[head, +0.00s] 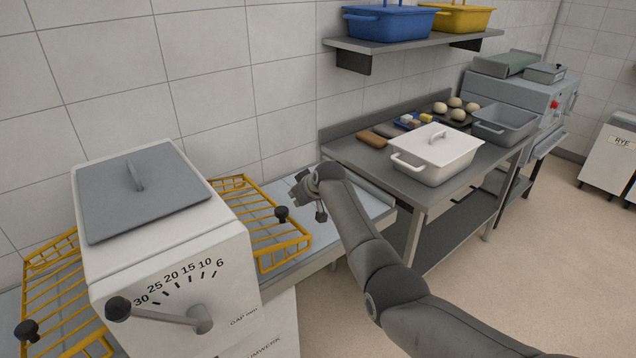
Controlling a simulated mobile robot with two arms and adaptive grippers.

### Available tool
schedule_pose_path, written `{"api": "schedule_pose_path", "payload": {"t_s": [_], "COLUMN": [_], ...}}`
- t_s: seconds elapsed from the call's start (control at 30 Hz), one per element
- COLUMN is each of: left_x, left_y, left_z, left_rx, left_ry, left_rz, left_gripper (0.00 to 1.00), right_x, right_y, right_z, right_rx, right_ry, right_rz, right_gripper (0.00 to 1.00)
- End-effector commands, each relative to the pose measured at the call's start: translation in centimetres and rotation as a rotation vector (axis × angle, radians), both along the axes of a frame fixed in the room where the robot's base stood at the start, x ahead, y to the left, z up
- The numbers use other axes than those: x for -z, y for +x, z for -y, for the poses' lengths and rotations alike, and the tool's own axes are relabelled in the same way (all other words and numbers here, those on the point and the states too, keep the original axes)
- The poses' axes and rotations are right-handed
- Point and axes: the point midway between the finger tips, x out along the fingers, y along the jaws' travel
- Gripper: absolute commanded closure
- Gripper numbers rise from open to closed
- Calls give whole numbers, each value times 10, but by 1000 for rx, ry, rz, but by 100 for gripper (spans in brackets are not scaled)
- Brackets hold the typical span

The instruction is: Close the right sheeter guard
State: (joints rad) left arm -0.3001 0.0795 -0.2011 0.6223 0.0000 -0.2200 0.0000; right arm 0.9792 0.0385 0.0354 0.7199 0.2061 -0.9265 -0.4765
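The dough sheeter (170,235) stands at the left with a grey lid and a gap scale on its front. Its right guard (285,247) is a yellow wire frame over the belt bed (345,215) on the machine's right side. A black knob (281,214) sits on this guard. Whether the guard rests fully down cannot be told. My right gripper (308,206) is just right of the knob and above the bed, its fingers apart with nothing seen between them. It looks clear of the guard, though contact is hard to judge. My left gripper is out of view.
The left guard (50,285) shows at the left edge with its own knob. A lever handle (160,314) sticks out from the sheeter's front. A steel table (375,160) with a white lidded tub (437,158) stands to the right. A shelf hangs behind.

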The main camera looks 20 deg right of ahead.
Motion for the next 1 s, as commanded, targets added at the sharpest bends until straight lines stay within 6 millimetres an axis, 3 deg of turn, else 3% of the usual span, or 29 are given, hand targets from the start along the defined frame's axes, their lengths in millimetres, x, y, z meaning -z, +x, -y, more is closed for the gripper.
{"api": "schedule_pose_path", "payload": {"t_s": [0.7,1.0], "left_x": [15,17], "left_y": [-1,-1], "left_z": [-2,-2], "left_rx": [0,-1], "left_ry": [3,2], "left_rz": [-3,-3], "left_gripper": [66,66], "right_x": [-48,-58], "right_y": [-52,-60], "right_z": [32,36], "right_rx": [3,1], "right_ry": [-2,-1], "right_rz": [-3,-5], "right_gripper": [100,100]}}
